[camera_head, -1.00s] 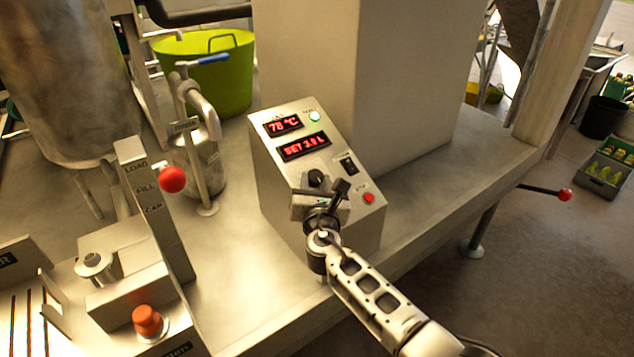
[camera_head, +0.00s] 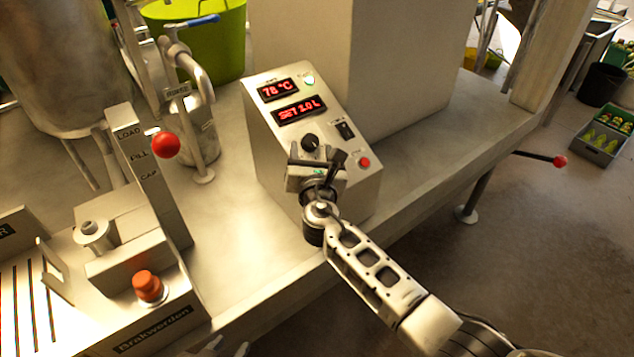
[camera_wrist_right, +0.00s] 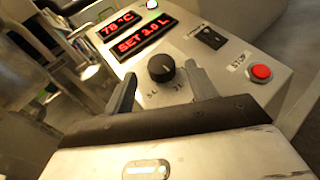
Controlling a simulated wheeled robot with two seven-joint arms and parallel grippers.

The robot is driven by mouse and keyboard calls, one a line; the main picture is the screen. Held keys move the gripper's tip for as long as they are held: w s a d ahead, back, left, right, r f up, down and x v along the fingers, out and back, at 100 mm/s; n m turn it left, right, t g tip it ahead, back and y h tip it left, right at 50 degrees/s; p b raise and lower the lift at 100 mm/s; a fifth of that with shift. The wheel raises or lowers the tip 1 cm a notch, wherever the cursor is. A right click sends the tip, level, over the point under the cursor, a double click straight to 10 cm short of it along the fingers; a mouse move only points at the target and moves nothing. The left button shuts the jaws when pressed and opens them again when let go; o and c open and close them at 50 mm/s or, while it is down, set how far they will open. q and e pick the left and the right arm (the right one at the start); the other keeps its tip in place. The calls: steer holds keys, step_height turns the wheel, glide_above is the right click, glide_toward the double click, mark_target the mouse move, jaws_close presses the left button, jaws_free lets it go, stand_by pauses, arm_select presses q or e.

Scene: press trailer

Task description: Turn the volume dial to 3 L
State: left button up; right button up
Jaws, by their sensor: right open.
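The volume dial (camera_head: 310,142) is a round black knob on the sloped face of a metal control box (camera_head: 358,190). The red display (camera_head: 299,109) above it reads SET 3.0 L; the wrist view display (camera_wrist_right: 146,39) shows this clearly. My right gripper (camera_head: 316,159) is open just below the dial. In the right wrist view the dial (camera_wrist_right: 161,68) stands clear beyond the two spread fingers (camera_wrist_right: 163,92), with nothing between them. Scale marks under the dial are partly hard to read. Tips of my left gripper (camera_head: 226,347) just show at the bottom edge; most of it is hidden.
A red STOP button (camera_head: 365,161) and a black rocker switch (camera_head: 344,130) sit right of the dial. A red-knobbed lever (camera_head: 166,145) stands left by the LOAD, FILL, CAP plate.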

steer(key=s+d, duration=0.1)
steer(key=s, duration=1.3)
steer(key=shift+r, duration=0.3)
steer(key=shift+d, duration=0.1)
